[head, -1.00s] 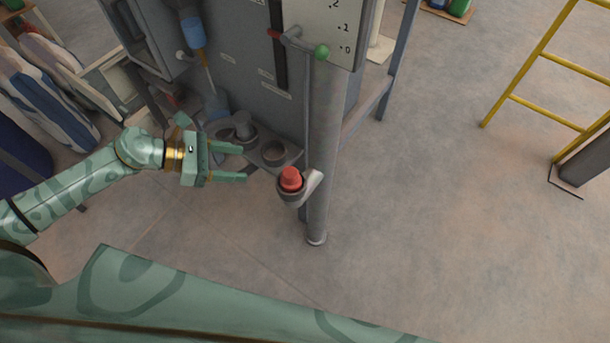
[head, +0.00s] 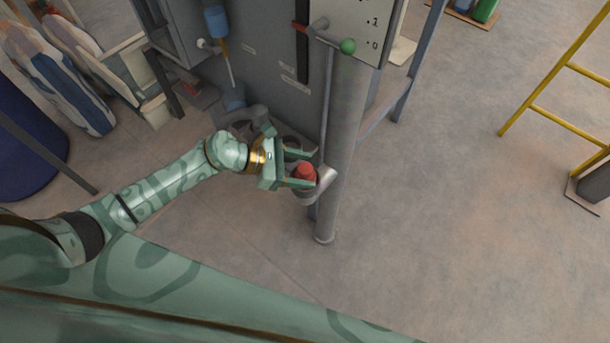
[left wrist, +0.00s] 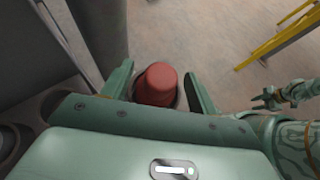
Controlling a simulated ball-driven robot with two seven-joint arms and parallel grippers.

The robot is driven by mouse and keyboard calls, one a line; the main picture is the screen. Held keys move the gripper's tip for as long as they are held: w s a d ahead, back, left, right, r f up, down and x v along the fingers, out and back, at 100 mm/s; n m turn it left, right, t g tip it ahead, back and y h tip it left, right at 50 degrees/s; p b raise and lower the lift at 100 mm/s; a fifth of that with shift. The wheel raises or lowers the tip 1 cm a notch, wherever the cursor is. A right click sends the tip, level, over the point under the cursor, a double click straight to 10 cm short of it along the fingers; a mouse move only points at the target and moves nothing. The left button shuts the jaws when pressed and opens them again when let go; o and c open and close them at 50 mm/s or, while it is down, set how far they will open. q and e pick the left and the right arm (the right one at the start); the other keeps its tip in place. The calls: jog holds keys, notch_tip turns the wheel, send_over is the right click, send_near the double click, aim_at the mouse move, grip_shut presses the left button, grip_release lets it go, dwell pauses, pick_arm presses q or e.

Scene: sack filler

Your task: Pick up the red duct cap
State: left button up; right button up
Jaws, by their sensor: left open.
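The red duct cap (head: 305,172) sits in a small grey cup holder (head: 312,193) fixed to the machine's round post. My left gripper (head: 308,168) is open, with its fingers on either side of the cap in the head view. In the left wrist view the cap (left wrist: 158,85) stands between the two open fingers (left wrist: 160,90), with gaps showing at its sides. I cannot tell whether either finger touches it. My right gripper (left wrist: 268,98) shows small at the right of the left wrist view; its jaws are too small to judge.
The round grey post (head: 338,150) stands just right of the cap. The machine's grey panel (head: 270,60) rises behind. A yellow ladder (head: 560,85) is far right, with open floor between.

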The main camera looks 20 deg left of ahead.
pick_arm(q)
jog(key=x, duration=0.3)
jog(key=shift+a+r, duration=0.1)
jog(key=c, duration=1.1)
